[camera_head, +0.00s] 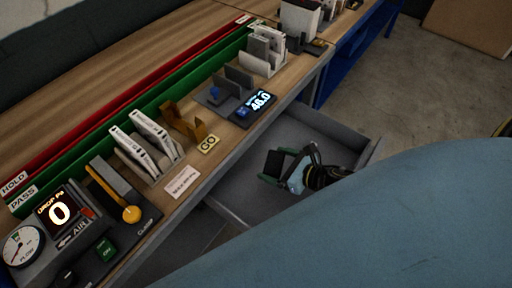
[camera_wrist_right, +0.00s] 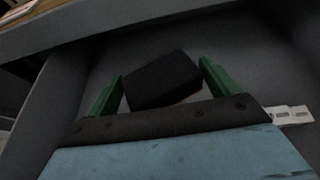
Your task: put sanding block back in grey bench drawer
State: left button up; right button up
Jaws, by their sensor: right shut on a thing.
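The grey bench drawer (camera_head: 333,134) is pulled open below the bench's front edge; its grey floor and walls also show in the wrist view (camera_wrist_right: 62,95). The dark sanding block (camera_head: 273,162) is between the green fingers of my right gripper (camera_head: 278,165), over the drawer's inside. In the wrist view the block (camera_wrist_right: 162,80) sits slightly turned between the two fingers of the right gripper (camera_wrist_right: 161,84), which is shut on it. I cannot tell whether the block touches the drawer floor. My left gripper is not in view.
The wooden bench top (camera_head: 225,165) carries filter holders, a scale display (camera_head: 258,104), a gauge (camera_head: 22,246) and a clamp lever (camera_head: 130,213). Green and red rails run behind. Small white pieces (camera_wrist_right: 291,115) show at the right of the wrist view. The drawer floor around the gripper looks mostly clear.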

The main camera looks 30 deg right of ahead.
send_over(254, 164)
jog(key=s, duration=0.2)
jog(key=f, duration=0.1)
jog(key=d+f, duration=0.1)
jog(key=shift+s+f, duration=0.2)
jog(key=shift+f, duration=0.2)
jog(key=shift+w+a+f+b, duration=0.25)
jog(key=shift+w+a+f, duration=0.1)
jog(key=shift+w+f, duration=0.25)
jog(key=shift+w+a+f+b, duration=0.3)
jog(key=shift+w+f, duration=0.2)
jog(key=shift+w, duration=0.15)
jog(key=shift+s, duration=0.1)
jog(key=shift+f, duration=0.2)
jog(key=o, duration=0.8)
jog(key=shift+o, duration=0.2)
jog(key=shift+r, duration=0.2)
jog(key=p+v, duration=0.1)
jog(key=v, duration=1.1)
jog(key=shift+d, duration=0.1)
